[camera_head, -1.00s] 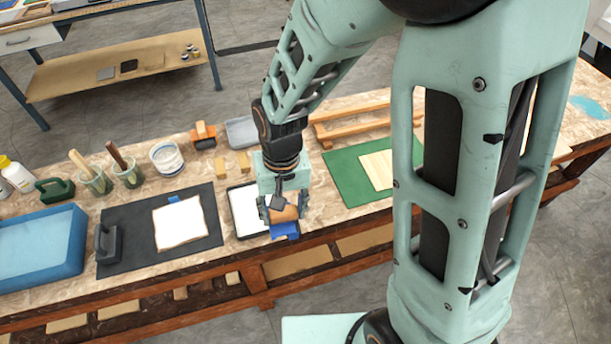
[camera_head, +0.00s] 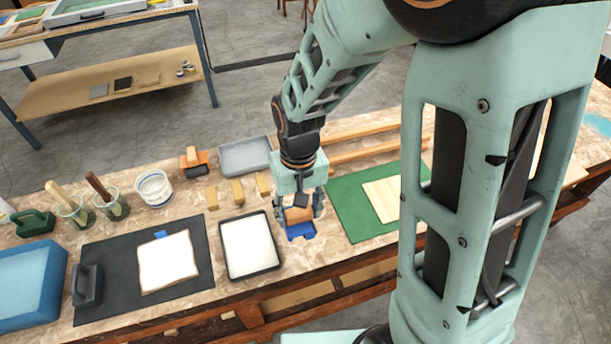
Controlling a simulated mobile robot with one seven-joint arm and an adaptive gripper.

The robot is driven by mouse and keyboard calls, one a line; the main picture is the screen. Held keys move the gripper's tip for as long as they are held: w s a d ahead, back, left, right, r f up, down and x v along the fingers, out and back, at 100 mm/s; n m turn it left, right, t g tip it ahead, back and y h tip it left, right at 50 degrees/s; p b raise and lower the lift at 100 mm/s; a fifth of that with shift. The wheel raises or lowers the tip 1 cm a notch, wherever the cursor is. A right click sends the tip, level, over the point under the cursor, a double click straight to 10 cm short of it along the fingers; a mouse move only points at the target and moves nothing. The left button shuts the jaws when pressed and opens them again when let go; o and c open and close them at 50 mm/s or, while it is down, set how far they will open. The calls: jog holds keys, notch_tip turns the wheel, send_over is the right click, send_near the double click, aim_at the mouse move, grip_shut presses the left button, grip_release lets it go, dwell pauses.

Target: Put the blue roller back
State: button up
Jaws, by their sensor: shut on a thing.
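The blue roller (camera_head: 302,231) has a blue lower part and a wooden block-like top (camera_head: 298,215). My gripper (camera_head: 299,213) points down and is shut on its wooden top. The roller is between the black-rimmed white tray (camera_head: 249,272) on its left and the green mat (camera_head: 345,205) on its right. I cannot tell whether it touches the table. An orange roller (camera_head: 194,164) with a wooden top stands at the back, left of the empty-looking grey tray (camera_head: 245,155).
Small wooden blocks (camera_head: 238,191) stand in a row behind the white tray. A white tub (camera_head: 154,188) and brush jars (camera_head: 112,205) are further left. A dark mat (camera_head: 93,247) bears a pale sheet (camera_head: 167,262). Wooden rails (camera_head: 365,150) lie at the back. My arm hides part of the right side.

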aim_at(308, 221)
jog(key=f, duration=0.1)
jog(key=w+d+f+b, duration=0.1)
jog(key=shift+w+d+f, duration=0.2)
jog(key=shift+w+f, duration=0.1)
jog(key=shift+f, duration=0.1)
jog(key=f+b, duration=0.2)
jog(key=w+d+f+b, duration=0.1)
jog(key=shift+f, duration=0.25)
jog(key=shift+a+f, duration=0.1)
jog(key=shift+f, duration=0.35)
jog(key=shift+f+b, duration=0.25)
jog(key=shift+b, duration=0.2)
jog(key=shift+s+f+b, duration=0.15)
jog(key=shift+f+b, duration=0.2)
jog(key=shift+f, duration=0.05)
jog(key=c, duration=0.4)
jog(key=o, duration=1.5)
